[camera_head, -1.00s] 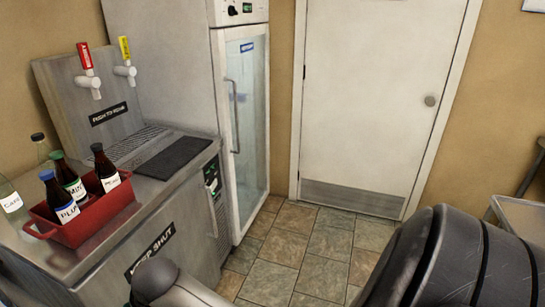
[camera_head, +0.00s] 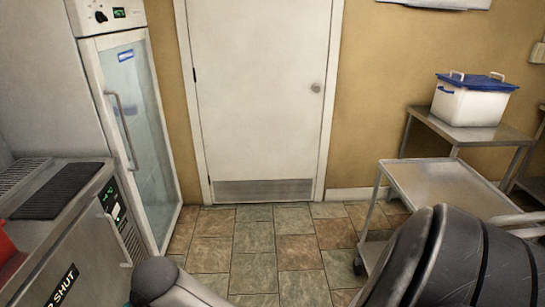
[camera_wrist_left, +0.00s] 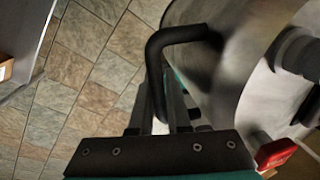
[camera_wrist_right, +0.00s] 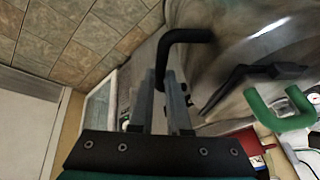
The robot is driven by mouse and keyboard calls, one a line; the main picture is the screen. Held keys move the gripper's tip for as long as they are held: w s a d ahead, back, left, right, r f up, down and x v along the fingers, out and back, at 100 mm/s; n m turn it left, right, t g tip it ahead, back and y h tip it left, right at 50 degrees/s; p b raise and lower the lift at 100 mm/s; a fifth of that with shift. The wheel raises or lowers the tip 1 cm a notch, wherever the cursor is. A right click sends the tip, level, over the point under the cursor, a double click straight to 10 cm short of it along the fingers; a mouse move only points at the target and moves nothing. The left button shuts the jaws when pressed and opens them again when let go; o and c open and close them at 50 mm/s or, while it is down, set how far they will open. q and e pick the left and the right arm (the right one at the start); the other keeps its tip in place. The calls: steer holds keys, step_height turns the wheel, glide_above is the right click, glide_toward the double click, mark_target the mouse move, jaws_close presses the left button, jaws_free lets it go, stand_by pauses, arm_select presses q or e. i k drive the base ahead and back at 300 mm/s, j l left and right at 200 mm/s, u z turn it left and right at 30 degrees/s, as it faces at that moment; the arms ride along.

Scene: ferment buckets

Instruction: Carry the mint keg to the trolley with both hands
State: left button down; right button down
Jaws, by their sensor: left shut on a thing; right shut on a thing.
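The keg's steel body (camera_wrist_left: 230,60) fills the upper right of the left wrist view, and also shows in the right wrist view (camera_wrist_right: 225,45). My left gripper (camera_wrist_left: 172,95) is shut on a black bent handle (camera_wrist_left: 180,33) at the keg's side. My right gripper (camera_wrist_right: 163,92) is shut on a matching black handle (camera_wrist_right: 185,36). Neither the keg nor the grippers show clearly in the head view; no mint colour can be made out on the keg body. The steel trolley (camera_head: 440,180) stands at the right in the head view, with its top bare.
Behind the trolley, a white tub with a blue lid (camera_head: 475,100) stands on a steel table (camera_head: 440,125). A closed door (camera_head: 260,90) is ahead. A glass-door fridge (camera_head: 140,130) and steel counter (camera_head: 60,230) are at left. Tiled floor (camera_head: 260,245) between is clear.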

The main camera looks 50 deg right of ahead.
mark_target(455, 203)
steer(key=z, duration=4.4)
steer(key=j+z, duration=0.1)
steer(key=j, duration=1.7)
steer(key=k, duration=0.05)
